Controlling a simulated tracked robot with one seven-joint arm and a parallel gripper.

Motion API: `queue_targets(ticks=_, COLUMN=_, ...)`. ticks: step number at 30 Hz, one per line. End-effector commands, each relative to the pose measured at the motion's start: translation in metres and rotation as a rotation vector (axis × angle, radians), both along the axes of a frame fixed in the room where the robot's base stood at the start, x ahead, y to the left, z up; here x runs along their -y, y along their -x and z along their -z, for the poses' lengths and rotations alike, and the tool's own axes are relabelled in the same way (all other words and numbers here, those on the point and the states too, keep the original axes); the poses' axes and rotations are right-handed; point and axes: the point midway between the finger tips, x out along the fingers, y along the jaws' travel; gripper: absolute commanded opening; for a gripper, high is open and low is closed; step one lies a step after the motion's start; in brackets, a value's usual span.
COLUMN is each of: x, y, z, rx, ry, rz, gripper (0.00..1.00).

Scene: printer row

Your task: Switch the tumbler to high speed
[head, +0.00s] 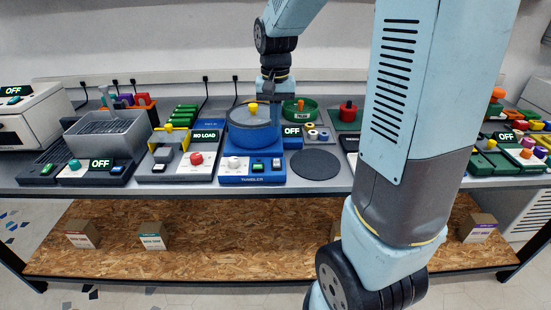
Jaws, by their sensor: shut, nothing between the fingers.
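The tumbler (252,180) is a blue machine in the middle of the bench, with its name on the front edge. A round grey-blue lid with a yellow knob (253,108) sits on top. Its front panel has a white dial (234,163), a green button (257,168) and another small button at the right. The dial's setting is too small to read. A display (292,131) beside it reads OFF. My gripper (268,98) is shut and empty, pointing down above and behind the lid. Its fingertips are small and dark, apart from the dial.
Left of the tumbler stands a press-like unit with a red knob (196,159) and a NO LOAD display (205,135). A dark round pad (315,165) lies at its right. My arm hides part of the bench right of centre.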

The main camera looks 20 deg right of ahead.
Motion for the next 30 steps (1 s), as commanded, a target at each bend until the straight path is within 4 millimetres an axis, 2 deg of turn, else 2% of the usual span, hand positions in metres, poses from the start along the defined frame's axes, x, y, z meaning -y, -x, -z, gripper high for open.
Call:
queue_targets(ticks=7, x=0.000, y=0.000, z=0.001, rx=0.000, ry=0.000, rz=0.000, gripper=0.00)
queue_targets(ticks=11, x=0.000, y=0.000, z=0.010, rx=-0.001, ry=0.000, rz=-0.001, gripper=0.00)
queue_targets(ticks=30, x=0.000, y=0.001, z=0.116, rx=-0.003, ry=0.000, rz=-0.001, gripper=0.00)
